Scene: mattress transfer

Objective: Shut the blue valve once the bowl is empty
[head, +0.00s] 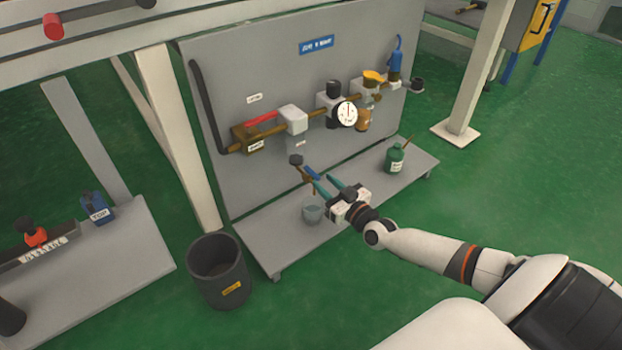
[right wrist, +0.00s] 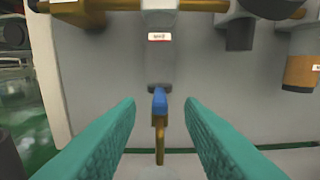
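The blue valve (head: 311,172) is a small blue lever at the drain below the filter on the panel. In the right wrist view, the blue valve (right wrist: 160,103) shows above a thin brass outlet, centred beyond my finger tips. My right gripper (head: 321,181) is open, its teal fingers pointing at the valve with space on both sides. I cannot tell whether the tips reach around it. A grey bowl (head: 312,212) stands on the shelf below the drain, partly beside my gripper. Its contents are too small to tell. My left gripper is out of view.
The panel carries a red-handled valve (head: 261,118), a pressure gauge (head: 347,114) and brass piping. A green oil can (head: 394,158) stands on the shelf (head: 270,240) at right. A dark bin (head: 218,270) stands on the floor at front left. The shelf between bowl and can is largely clear.

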